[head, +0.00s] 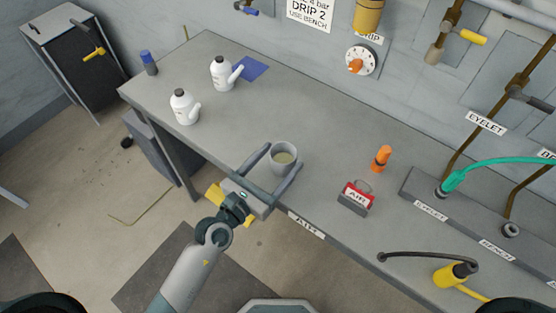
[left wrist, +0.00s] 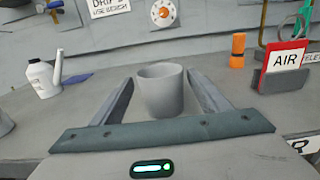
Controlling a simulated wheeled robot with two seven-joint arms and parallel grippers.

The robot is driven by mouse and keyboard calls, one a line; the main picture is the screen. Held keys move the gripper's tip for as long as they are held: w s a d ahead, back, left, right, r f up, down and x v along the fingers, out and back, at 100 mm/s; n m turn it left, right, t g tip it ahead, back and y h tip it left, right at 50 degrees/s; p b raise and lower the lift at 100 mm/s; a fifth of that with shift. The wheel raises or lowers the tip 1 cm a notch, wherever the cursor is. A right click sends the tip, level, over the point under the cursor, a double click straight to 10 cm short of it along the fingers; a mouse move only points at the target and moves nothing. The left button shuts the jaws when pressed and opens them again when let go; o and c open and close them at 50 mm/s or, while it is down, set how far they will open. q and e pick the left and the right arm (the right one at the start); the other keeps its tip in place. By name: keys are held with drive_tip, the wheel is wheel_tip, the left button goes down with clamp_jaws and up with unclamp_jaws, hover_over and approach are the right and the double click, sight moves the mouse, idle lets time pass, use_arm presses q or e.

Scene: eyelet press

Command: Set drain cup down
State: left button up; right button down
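The drain cup (head: 284,157) is a grey, open-topped cup with a pale yellowish inside bottom, upright at the front edge of the bench. My left gripper (head: 280,161) reaches in from the front with its two fingers spread, one on each side of the cup. In the left wrist view the cup (left wrist: 161,92) stands upright between the fingertips, with narrow gaps beside it, so the fingers look open. My right gripper is not in view.
Right of the cup are an orange marker (head: 381,158), a red AIR sign (head: 357,196) and a fitting rail (head: 465,225). Bench behind the cup is clear.

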use_arm(q)
drive_tip(key=shift+r, duration=0.15)
drive_tip(key=shift+s+a, duration=0.1)
drive_tip(key=b+v, duration=0.4)
drive_tip(key=v, duration=0.7)
drive_tip(key=shift+s+a, duration=0.2)
drive_tip(key=shift+s, duration=0.1)
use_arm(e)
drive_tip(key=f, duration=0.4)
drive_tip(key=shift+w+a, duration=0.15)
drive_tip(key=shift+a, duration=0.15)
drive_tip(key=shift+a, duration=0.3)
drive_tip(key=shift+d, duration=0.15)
